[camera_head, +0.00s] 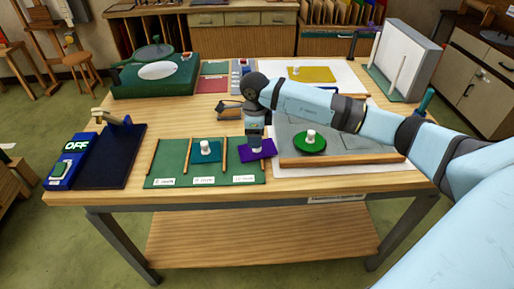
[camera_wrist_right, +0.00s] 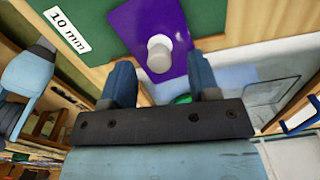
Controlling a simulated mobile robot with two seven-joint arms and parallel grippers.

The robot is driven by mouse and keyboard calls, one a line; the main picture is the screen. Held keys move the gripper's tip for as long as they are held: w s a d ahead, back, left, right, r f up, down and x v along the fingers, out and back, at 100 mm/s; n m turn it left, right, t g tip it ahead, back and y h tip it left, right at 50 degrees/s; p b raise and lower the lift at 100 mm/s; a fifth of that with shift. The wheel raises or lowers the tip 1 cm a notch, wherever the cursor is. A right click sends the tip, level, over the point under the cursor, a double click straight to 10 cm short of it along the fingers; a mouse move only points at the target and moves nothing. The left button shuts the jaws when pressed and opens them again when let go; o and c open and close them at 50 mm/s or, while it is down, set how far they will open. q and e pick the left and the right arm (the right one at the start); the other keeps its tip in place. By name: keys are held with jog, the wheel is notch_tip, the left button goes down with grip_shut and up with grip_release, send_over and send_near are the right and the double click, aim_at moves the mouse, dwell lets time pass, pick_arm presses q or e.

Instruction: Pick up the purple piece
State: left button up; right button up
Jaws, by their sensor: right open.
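The purple piece (camera_head: 267,152) is a flat plate at the right end of the green mat (camera_head: 165,173), by the label that reads 10 mm in the wrist view. In that view the purple piece (camera_wrist_right: 150,18) has a white knob (camera_wrist_right: 159,53) standing on it. My right gripper (camera_head: 255,147) points down over the piece and hides part of it, including the knob, in the head view. In the wrist view my right gripper (camera_wrist_right: 160,72) is open. The knob lies between the lines of its two fingers, near their tips. My left gripper is not in view.
A teal piece (camera_head: 206,154) with a white knob lies left on the mat, between wooden strips. A round green piece (camera_head: 309,146) with a knob is on the grey panel (camera_head: 345,145) to the right. A dark blue board with a device (camera_head: 108,155) stands left.

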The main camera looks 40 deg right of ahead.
jog(key=shift+f, duration=1.5)
jog(key=shift+s, duration=0.1)
jog(key=c, duration=0.9)
jog(key=shift+r, duration=0.15)
